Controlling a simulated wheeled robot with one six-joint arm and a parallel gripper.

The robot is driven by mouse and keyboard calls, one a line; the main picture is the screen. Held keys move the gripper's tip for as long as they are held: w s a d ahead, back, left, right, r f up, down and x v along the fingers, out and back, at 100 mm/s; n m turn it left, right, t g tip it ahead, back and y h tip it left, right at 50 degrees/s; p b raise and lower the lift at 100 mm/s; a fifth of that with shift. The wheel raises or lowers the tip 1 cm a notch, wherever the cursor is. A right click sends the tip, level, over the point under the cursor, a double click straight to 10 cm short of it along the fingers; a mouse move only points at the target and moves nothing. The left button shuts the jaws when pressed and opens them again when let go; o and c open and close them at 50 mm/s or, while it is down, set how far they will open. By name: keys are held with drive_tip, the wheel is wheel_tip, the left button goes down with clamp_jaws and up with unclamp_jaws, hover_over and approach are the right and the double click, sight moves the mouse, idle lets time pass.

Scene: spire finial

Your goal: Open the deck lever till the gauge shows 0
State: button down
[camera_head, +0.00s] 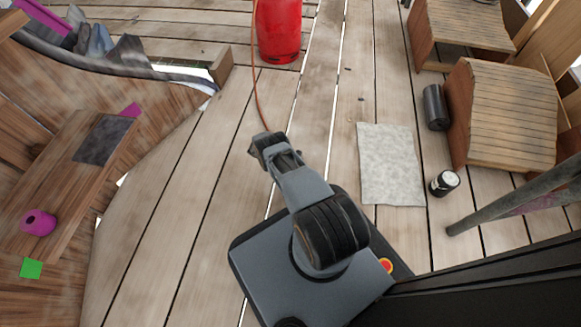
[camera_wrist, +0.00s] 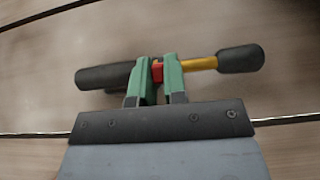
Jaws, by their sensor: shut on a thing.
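In the wrist view, my gripper (camera_wrist: 156,68) has its two green fingers shut on what looks like the deck lever (camera_wrist: 200,63). It has a yellow rod with a dark rounded knob at the right. A red piece shows between the fingers, and a thick dark cylindrical part lies to the left. The fingers hide part of the middle. In the head view, my gripper (camera_head: 265,140) is low over the planks, and the lever cannot be made out there. No gauge can be made out in either view.
A red cylinder (camera_head: 279,30) stands at the back. A thin orange line (camera_head: 257,85) runs towards my gripper. A pale mat (camera_head: 390,165), a dark roller (camera_head: 435,107) and a small black jar (camera_head: 445,183) lie right. Wooden benches (camera_head: 507,115) stand far right.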

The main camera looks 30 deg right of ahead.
drive_tip(key=c, duration=1.2)
unclamp_jaws()
drive_tip(key=shift+o, duration=0.2)
drive_tip(key=v, duration=1.3)
drive_tip(key=shift+w+a+r, duration=0.15)
drive_tip(key=shift+a+r, duration=0.05)
drive_tip(key=shift+a, duration=0.05)
